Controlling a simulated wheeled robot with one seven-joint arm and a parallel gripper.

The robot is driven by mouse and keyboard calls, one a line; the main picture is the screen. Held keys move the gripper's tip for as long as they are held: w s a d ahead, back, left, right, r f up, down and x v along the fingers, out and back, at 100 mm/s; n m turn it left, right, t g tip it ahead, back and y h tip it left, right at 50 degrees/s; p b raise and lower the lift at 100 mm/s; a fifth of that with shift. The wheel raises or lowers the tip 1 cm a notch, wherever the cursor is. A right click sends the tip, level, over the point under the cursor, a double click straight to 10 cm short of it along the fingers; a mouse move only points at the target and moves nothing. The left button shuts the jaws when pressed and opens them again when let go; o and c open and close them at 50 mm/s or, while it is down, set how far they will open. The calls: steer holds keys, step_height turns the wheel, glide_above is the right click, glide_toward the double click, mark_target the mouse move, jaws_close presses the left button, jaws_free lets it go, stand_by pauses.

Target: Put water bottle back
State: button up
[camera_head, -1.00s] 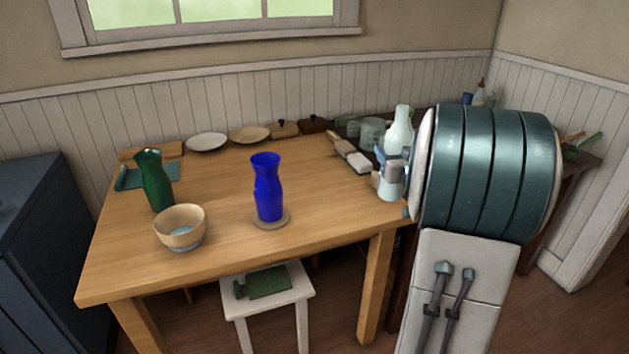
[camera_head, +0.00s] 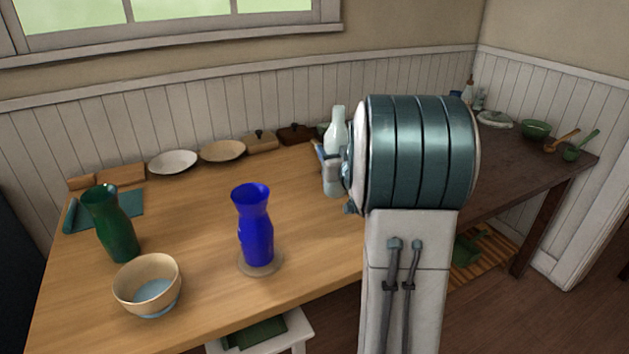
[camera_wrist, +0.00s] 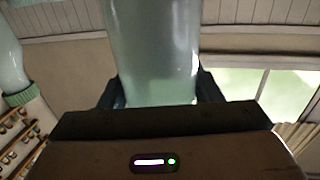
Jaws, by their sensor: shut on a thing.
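A pale, whitish translucent bottle (camera_head: 336,131) stands upright in my gripper (camera_head: 331,172), above the right back part of the wooden table. My arm hides part of the gripper and what lies behind it. In the wrist view the pale bottle (camera_wrist: 152,45) fills the upper middle, between the dark fingers of my gripper (camera_wrist: 156,92), which are shut on it. I cannot tell whether its base touches the table.
The wooden table (camera_head: 200,235) holds a blue vase (camera_head: 255,228) on a round coaster, a green vase (camera_head: 112,228), a bowl (camera_head: 147,278) and two plates along the back. A darker side table (camera_head: 510,160) at right has bare room in front of several green dishes. A white stool (camera_head: 285,340) stands below.

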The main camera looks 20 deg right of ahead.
steer(key=w+a+f, duration=0.3)
steer(key=a+f, duration=0.1)
steer(key=f, duration=0.3)
steer(key=shift+w+b, duration=0.2)
steer(key=shift+b, duration=0.25)
steer(key=shift+a+f, duration=0.1)
steer(key=shift+f, duration=0.2)
steer(key=o, duration=1.3)
steer(key=shift+o, duration=0.2)
